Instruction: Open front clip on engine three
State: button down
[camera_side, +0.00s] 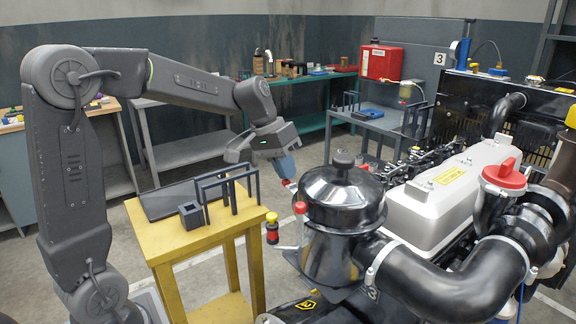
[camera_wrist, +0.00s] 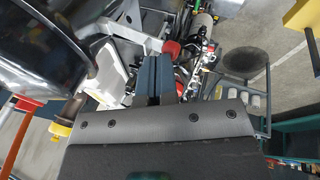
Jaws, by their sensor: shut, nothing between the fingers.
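Engine three fills the right of the side view, with a silver valve cover (camera_side: 450,192) and a black canister with a domed lid (camera_side: 342,195) at its near left end. A sign with a 3 (camera_side: 439,59) stands behind it. My gripper (camera_side: 287,172) is shut and empty, pointing down just behind and left of the canister. In the wrist view its shut blue-grey fingers (camera_wrist: 153,78) reach toward the engine's side, near a red cap (camera_wrist: 171,48). I cannot make out the front clip for certain; it may be hidden by the canister or fingers.
A yellow stand (camera_side: 200,240) with a dark tray, a small box and black frames is below my arm. Benches line the back wall.

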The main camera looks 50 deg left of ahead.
jog(key=shift+d+r, duration=0.15)
jog(key=shift+d, duration=0.2)
jog(key=shift+r, duration=0.3)
jog(key=r, duration=0.4)
jog(key=shift+w+r, duration=0.15)
jog(key=shift+w, duration=0.1)
jog(key=a+v, duration=0.1)
jog(key=v, duration=0.8)
jog(key=s+d+f+m+t+y, duration=0.1)
jog(key=s+d+f, duration=0.4)
jog(key=s+f, duration=0.2)
jog(key=s+d+f+m+t+y, duration=0.1)
jog(key=s+d+f+y, duration=0.1)
jog(key=s+d+f, duration=0.4)
jog(key=s+f, duration=0.1)
jog(key=s, duration=0.4)
jog(key=shift+s+m+t, duration=0.25)
jog(key=shift+m+t, duration=0.05)
jog(key=shift+t, duration=0.1)
